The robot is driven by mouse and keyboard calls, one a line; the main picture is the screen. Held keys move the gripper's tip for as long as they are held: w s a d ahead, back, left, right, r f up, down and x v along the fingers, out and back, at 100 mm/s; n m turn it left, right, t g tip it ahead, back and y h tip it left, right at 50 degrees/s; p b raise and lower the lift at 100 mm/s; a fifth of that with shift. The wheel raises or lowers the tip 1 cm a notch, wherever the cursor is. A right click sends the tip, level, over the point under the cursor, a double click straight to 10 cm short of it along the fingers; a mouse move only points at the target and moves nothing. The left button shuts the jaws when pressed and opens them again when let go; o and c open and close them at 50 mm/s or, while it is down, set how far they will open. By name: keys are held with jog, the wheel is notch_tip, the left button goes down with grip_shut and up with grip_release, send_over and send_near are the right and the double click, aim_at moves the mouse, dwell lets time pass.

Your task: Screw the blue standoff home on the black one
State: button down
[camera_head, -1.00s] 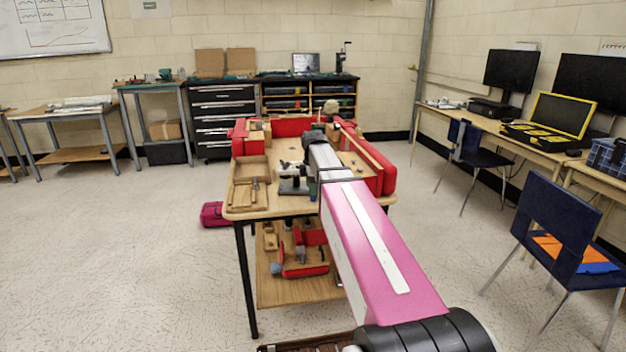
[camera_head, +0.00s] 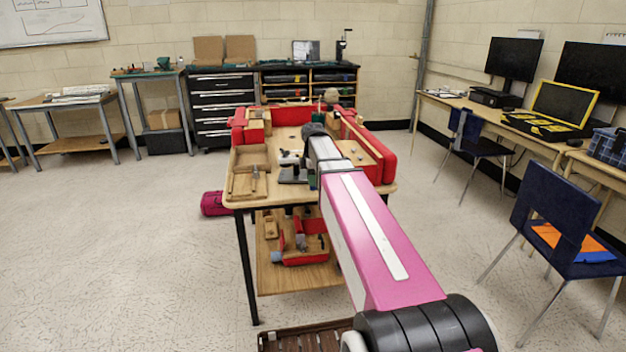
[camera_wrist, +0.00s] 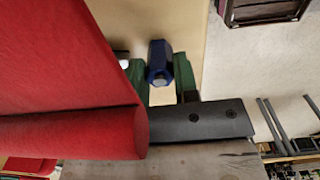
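The blue standoff (camera_wrist: 159,60) is a short six-sided post in the wrist view, with a pale round end showing. My gripper (camera_wrist: 160,78) has green fingers on both sides of it, and they appear to touch its flanks, so the gripper looks shut on it. A dark bar with screws, which seems to be part of my gripper, lies below. I cannot make out the black standoff in either view. In the head view my arm reaches over the workbench (camera_head: 285,203), and its far end hides the standoff area.
A large red padded piece (camera_wrist: 60,70) fills the left of the wrist view, close to my gripper and hiding part of it. Red bolsters (camera_head: 376,160) edge the bench. A wooden tray (camera_head: 247,185) lies at its left. Chairs (camera_head: 560,225) stand right; the left floor is mostly clear.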

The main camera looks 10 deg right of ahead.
jog(key=shift+r, duration=3.5)
jog(key=shift+s, duration=0.1)
